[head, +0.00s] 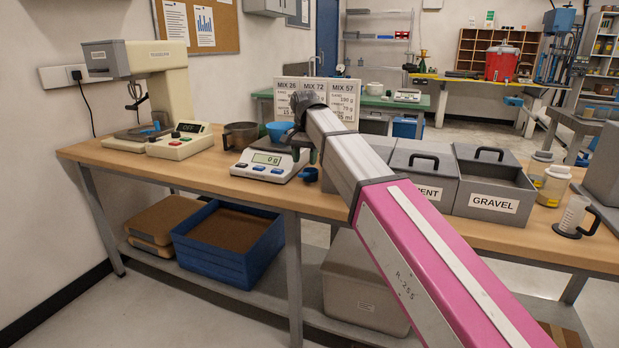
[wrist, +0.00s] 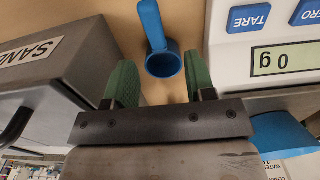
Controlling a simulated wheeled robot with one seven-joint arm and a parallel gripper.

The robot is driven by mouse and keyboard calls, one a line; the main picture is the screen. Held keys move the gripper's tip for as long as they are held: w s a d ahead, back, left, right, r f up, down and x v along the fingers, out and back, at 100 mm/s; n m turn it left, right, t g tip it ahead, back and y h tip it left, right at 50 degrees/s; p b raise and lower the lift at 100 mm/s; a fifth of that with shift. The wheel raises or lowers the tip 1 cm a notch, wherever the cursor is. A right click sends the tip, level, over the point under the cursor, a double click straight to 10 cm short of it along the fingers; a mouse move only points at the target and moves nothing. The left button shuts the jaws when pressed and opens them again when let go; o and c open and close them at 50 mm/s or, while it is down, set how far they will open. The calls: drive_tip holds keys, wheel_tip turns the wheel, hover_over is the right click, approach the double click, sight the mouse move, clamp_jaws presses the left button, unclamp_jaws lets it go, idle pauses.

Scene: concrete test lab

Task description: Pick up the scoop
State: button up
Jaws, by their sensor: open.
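The blue scoop (head: 309,175) lies on the wooden bench just right of the scale (head: 262,177) in the head view. In the wrist view the scoop (wrist: 157,42) shows its round cup near the fingertips, with its handle pointing to the top of the picture. My gripper (wrist: 160,72) is open, its two green fingers apart on either side of the cup's lower end. Nothing is held. In the head view my arm covers most of the gripper, and its fingers are hard to make out.
The scale, reading 0 g, bears a blue bowl (head: 279,131) and stands close on one side. A grey bin labelled SAND (wrist: 45,85) is close on the other. A GRAVEL bin (head: 493,203) stands farther right. A dark pan (head: 240,134) sits behind the scale.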

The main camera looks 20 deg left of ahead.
sight(305, 173)
wheel_tip(305, 173, down, 2)
drive_tip(key=shift+f, duration=0.1)
drive_tip(key=shift+s+d+f, duration=0.1)
drive_tip(key=shift+s+f, duration=0.1)
drive_tip(key=shift+f, duration=0.7)
drive_tip(key=shift+s+a+f, duration=0.1)
drive_tip(key=shift+s+f, duration=0.05)
drive_tip(key=shift+f, duration=0.7)
drive_tip(key=shift+s+d+f, duration=0.1)
drive_tip(key=shift+s+f, duration=0.1)
drive_tip(key=shift+f, duration=0.7)
clamp_jaws()
